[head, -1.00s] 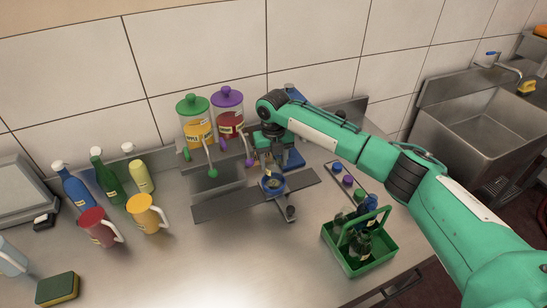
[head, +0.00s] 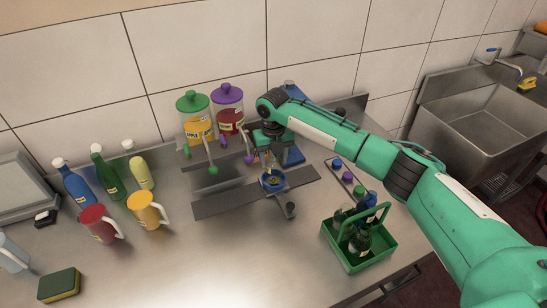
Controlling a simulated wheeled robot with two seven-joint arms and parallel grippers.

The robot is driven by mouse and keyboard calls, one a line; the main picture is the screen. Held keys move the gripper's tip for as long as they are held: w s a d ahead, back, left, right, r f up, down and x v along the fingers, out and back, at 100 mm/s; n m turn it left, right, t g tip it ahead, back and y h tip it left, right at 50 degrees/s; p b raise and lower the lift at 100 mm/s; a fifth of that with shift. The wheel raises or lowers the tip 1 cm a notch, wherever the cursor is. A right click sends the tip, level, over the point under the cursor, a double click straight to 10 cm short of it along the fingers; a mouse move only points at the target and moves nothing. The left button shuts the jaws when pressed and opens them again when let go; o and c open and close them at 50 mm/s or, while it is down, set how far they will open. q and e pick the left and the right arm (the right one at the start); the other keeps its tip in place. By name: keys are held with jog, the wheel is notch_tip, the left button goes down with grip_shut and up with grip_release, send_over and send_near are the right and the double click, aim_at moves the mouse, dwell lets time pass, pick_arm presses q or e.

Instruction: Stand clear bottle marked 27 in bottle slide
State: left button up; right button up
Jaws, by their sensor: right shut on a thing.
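The bottle slide is a dark flat bar (head: 222,203) on the steel counter with a round blue holder (head: 273,190) near its middle. My right gripper (head: 268,158) is just above the holder, pointing down. It is shut on a small clear bottle (head: 267,166), which is upright at the holder's opening. The number on its label is too small to read. I cannot tell whether its base rests in the holder. My left gripper is not in view.
Two lidded dispensers (head: 197,131) (head: 228,119) stand behind the slide. A green crate with bottles (head: 375,257) and a rack of coloured caps (head: 347,177) are on the right. Mugs (head: 101,226) (head: 147,212), several bottles and a sponge (head: 59,285) are on the left.

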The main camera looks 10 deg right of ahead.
jog(key=shift+f, duration=0.55)
jog(key=o, duration=1.1)
jog(key=shift+o, duration=0.2)
notch_tip(320, 180, up, 9)
jog(key=p, duration=0.7)
